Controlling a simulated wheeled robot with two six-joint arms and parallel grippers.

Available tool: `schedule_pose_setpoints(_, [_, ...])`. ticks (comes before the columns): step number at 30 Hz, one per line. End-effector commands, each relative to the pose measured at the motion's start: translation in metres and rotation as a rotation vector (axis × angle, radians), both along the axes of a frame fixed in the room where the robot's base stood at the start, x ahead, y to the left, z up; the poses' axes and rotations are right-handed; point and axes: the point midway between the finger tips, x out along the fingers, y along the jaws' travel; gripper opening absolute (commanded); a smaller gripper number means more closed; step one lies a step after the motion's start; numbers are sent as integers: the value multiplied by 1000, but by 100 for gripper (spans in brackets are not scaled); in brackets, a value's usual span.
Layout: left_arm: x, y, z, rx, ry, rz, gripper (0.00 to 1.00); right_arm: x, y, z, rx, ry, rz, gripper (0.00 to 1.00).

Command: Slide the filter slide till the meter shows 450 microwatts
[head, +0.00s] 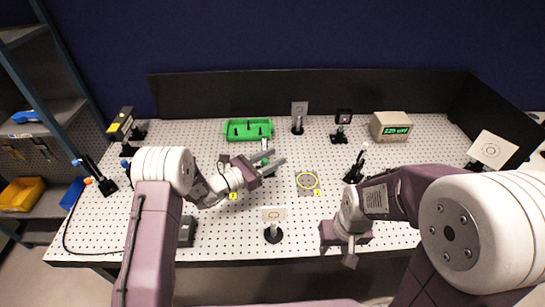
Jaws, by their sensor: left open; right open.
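The meter (390,125) is a beige box at the back right of the perforated board. Its green display appears to read 225 µW. I cannot tell the filter slide apart for certain; a dark mount with a small green part is partly hidden behind my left gripper (276,164). That gripper is open, near the middle of the board, with its fingers pointing right beside this mount. I cannot tell whether it touches it. My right gripper (348,253) is open and points down near the board's front edge, away from the meter.
A green tray (249,139) with dark pegs stands at the back. A dark mount (342,125) stands left of the meter. Black panels edge the back and right.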

Motion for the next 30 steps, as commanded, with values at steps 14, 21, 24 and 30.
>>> schedule_pose_setpoints(14, [0, 0, 0, 0, 0, 0, 0, 0, 0, 0, 0, 0, 0, 41])
schedule_pose_setpoints(21, [0, 0, 0, 0, 0, 0, 0, 0, 0, 0, 0, 0, 0, 41])
schedule_pose_setpoints(24, [0, 0, 0, 0, 0, 0, 0, 0, 0, 0, 0, 0, 0, 41])
schedule_pose_setpoints(30, [0, 0, 0, 1, -1, 0, 0, 0, 0, 0, 0, 0, 0, 41])
